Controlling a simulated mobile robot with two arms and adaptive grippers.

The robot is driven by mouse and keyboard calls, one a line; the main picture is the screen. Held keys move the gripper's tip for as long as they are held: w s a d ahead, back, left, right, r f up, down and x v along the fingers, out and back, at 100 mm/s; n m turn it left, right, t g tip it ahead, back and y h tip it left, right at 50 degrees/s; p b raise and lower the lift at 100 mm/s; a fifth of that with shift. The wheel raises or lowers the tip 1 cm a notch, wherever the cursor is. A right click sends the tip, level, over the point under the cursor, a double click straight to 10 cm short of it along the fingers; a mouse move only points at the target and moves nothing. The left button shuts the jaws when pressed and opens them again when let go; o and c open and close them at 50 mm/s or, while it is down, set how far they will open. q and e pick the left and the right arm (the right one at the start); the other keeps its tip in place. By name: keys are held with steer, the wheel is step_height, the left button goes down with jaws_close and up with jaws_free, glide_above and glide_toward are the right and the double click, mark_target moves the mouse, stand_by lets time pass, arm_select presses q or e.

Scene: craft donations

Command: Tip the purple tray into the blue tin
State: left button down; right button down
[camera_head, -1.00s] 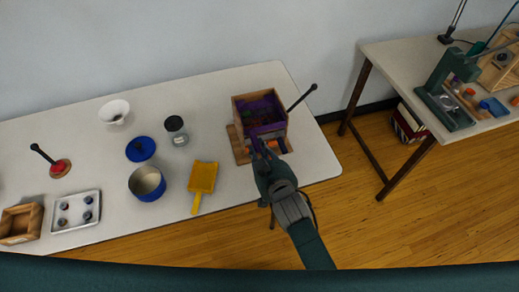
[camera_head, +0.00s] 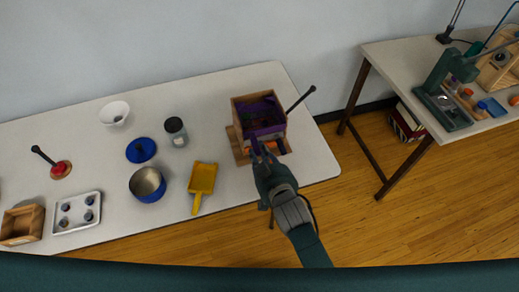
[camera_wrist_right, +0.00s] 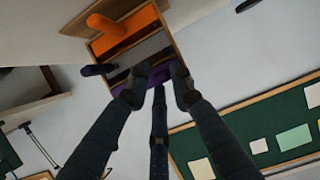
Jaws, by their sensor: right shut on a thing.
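The purple tray (camera_head: 270,131) sits in the open top of a wooden box (camera_head: 238,115) at the right of the table. Some small dark contents show in it, too small to tell. My right gripper (camera_head: 260,151) is at the tray's near side, shut on its edge; purple also shows between the fingertips (camera_wrist_right: 160,86) in the right wrist view. The blue tin (camera_head: 150,193) stands open and upright at mid-table, left of the tray and well apart from it. Its inside looks empty. My left gripper is not in view.
A yellow scoop (camera_head: 203,178) lies between tin and box. A blue lid (camera_head: 141,150), a dark-lidded jar (camera_head: 177,132) and a white bowl (camera_head: 115,113) stand behind the tin. A muffin pan (camera_head: 76,211) is left. A black-knobbed lever (camera_head: 301,97) sticks out right of the box.

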steer(key=s+d+p, duration=0.2)
steer(key=s, duration=0.5)
steer(key=s+d+p, duration=0.2)
steer(key=s+d, duration=0.1)
steer(key=s, duration=0.5)
steer(key=shift+s+p, duration=0.2)
steer(key=shift+p, duration=0.1)
stand_by(0.9)
steer(key=shift+a, duration=0.1)
